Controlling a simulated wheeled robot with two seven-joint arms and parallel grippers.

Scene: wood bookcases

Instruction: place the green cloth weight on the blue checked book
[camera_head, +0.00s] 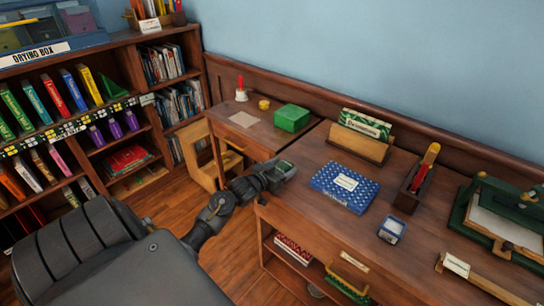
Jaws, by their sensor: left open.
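The blue checked book (336,196) lies flat on the right-hand desk, with a pale label on its cover. A green block (292,119) sits on the smaller desk to the left, near the wall; it looks like the green cloth weight, but I cannot be sure of its material. My left gripper (284,168) is open at the left edge of the right-hand desk, left of the book and apart from it. A dark greenish patch shows at its fingers; I cannot tell what it is. My right gripper is out of view.
A wooden holder with green cards (359,146) stands behind the book. A pen box (407,197), a small blue-and-white box (392,230) and a green press-like stand (495,225) are to the right. A red-handled bell (241,95) stands on the smaller desk. Bookcases fill the left.

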